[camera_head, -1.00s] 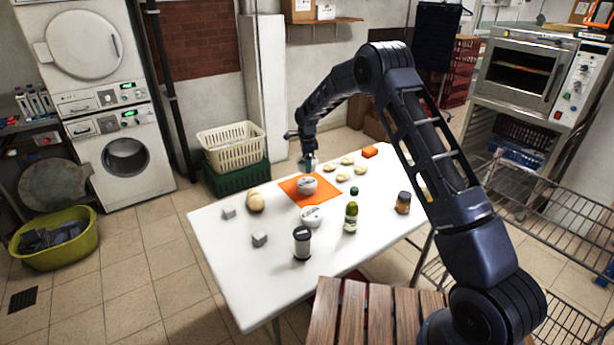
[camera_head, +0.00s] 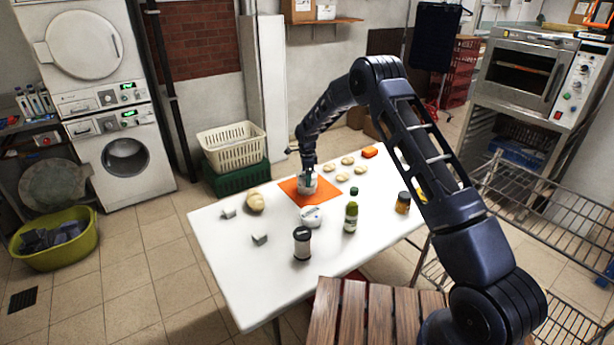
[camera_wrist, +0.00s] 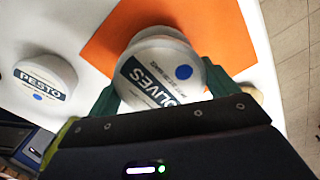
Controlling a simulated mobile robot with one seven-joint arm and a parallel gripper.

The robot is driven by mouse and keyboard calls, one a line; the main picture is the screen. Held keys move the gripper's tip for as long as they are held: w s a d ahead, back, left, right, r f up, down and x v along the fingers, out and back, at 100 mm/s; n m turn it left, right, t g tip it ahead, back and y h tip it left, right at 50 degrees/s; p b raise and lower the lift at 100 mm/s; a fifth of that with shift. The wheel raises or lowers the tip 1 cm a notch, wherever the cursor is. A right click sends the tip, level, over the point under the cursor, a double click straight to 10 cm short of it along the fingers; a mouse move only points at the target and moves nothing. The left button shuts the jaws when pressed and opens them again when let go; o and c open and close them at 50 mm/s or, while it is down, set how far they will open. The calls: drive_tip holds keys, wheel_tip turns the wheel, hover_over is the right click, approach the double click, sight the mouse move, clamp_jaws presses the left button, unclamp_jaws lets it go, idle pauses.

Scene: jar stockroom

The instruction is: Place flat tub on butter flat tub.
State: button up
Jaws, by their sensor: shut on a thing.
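My gripper (camera_wrist: 160,95) is shut on a white round tub whose lid reads OLIVES (camera_wrist: 150,75) and has a blue dot. The tub is over the orange mat (camera_wrist: 228,40). A pale rounded edge shows beyond its lid; I cannot tell whether it is the tub's own side or another tub beneath. A second white tub, labelled PESTO (camera_wrist: 45,75), stands off the mat to the left; the head view shows it on the table (camera_head: 311,217). In the head view my gripper (camera_head: 307,182) hides part of the held tub. No butter label is readable.
The white table (camera_head: 235,265) also holds a green bottle (camera_head: 351,217), a dark-lidded jar (camera_head: 302,243), an amber jar (camera_head: 403,202), a potato-like lump (camera_head: 255,202), grey blocks (camera_head: 260,239) and several pale pieces (camera_head: 330,178). The left front of the table is clear.

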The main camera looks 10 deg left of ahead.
drive_tip(key=o, duration=1)
drive_tip(key=shift+f, duration=0.1)
drive_tip(key=shift+c, duration=0.2)
wheel_tip(320, 180, up, 12)
drive_tip(key=shift+r, duration=0.2)
